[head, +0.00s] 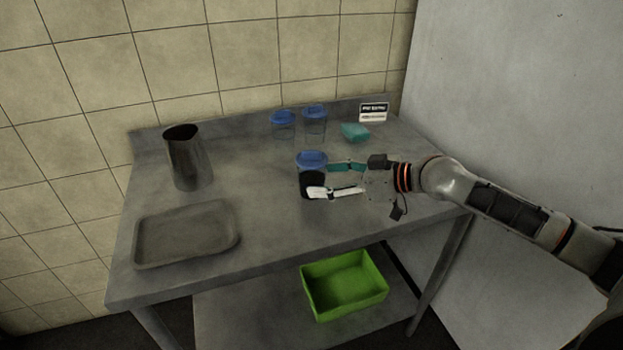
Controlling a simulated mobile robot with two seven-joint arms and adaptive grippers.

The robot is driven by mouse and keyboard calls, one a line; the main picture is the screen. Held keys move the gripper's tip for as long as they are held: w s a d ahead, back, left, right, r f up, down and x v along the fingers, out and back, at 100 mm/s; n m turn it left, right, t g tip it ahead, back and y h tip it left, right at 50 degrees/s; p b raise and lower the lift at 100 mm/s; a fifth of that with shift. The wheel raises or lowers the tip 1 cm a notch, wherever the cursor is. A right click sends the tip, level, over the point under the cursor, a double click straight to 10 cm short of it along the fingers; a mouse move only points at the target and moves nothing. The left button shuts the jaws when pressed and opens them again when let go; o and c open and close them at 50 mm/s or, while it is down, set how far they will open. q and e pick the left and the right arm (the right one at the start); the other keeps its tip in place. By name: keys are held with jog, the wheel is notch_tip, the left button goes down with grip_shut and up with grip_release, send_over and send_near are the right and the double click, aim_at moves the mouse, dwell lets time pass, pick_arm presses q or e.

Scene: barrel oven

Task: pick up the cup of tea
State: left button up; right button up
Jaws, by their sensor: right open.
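Nothing in view is plainly marked as a cup of tea. A blue-lidded container (312,159) stands near the middle of the steel table, with a dark shape at its lower part; I cannot tell if that is its contents or something in front. My right gripper (322,179) reaches in from the right, open. Its two fingers point left at this container, one finger low across its front right, the other by its right side. I cannot tell whether they touch it. My left gripper is not in view.
Two more blue-lidded containers (283,125) stand at the back, beside a teal block (355,132) and a small sign (374,112). A metal pitcher (187,158) and a tray (186,234) are on the left. A green crate (345,285) sits on the lower shelf. A wall borders the right.

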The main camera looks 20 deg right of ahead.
jog(key=x, duration=0.4)
jog(key=shift+w+a+r, duration=0.1)
jog(key=shift+w, duration=0.1)
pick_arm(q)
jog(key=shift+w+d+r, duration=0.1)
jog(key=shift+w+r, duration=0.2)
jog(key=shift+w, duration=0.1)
pick_arm(e)
jog(key=c, duration=1.4)
jog(key=shift+o, duration=0.2)
jog(key=shift+r, duration=0.1)
